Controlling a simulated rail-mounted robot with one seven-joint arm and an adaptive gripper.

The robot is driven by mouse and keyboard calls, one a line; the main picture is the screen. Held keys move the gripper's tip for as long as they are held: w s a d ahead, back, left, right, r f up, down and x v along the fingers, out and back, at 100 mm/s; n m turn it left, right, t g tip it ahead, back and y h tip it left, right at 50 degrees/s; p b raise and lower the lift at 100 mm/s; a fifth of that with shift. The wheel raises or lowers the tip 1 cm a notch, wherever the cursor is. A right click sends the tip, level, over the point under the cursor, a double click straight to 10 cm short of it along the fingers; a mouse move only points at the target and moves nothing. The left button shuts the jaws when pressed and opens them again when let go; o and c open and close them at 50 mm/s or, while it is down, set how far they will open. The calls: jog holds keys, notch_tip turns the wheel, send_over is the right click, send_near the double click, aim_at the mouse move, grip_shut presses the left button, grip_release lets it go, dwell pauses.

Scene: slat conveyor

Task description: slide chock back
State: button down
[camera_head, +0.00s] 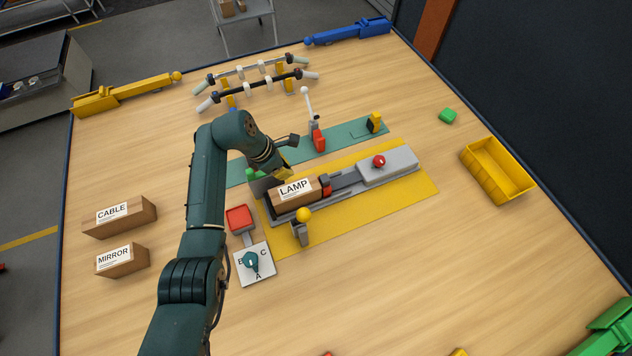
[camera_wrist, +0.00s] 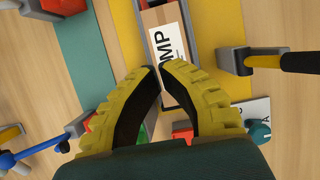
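A cardboard box labelled LAMP (camera_head: 295,192) lies on the grey slat conveyor (camera_head: 345,181), on a yellow mat. A small red block (camera_head: 326,188) stands at the box's right end. A grey housing with a red knob (camera_head: 379,161) is farther right. I cannot tell which part is the chock. My gripper (camera_head: 284,173) is above the box's far-left side. In the wrist view, its yellow fingers (camera_wrist: 163,72) converge close together over the box's label (camera_wrist: 169,54). I cannot tell whether the tips touch. Nothing is clearly held. Green and red parts show partly between the fingers.
A yellow-knobbed lever (camera_head: 303,215) stands at the near side of the conveyor. CABLE (camera_head: 120,215) and MIRROR (camera_head: 122,260) boxes lie at left. A dial plate (camera_head: 267,273) is near the conveyor. A yellow bin (camera_head: 500,170) is at right. The near right tabletop is mostly clear.

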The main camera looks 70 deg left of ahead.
aim_at(314, 178)
jog(key=shift+w, duration=0.1)
jog(key=b+x, duration=0.2)
jog(key=x, duration=0.8)
jog(key=shift+w+f+b, duration=0.1)
jog(key=shift+f+b, duration=0.1)
jog(key=shift+b, duration=0.15)
jog(key=w, duration=0.3)
jog(key=shift+r, duration=0.2)
jog(key=shift+w+b, duration=0.3)
jog(key=shift+w, duration=0.1)
jog(key=shift+r, duration=0.1)
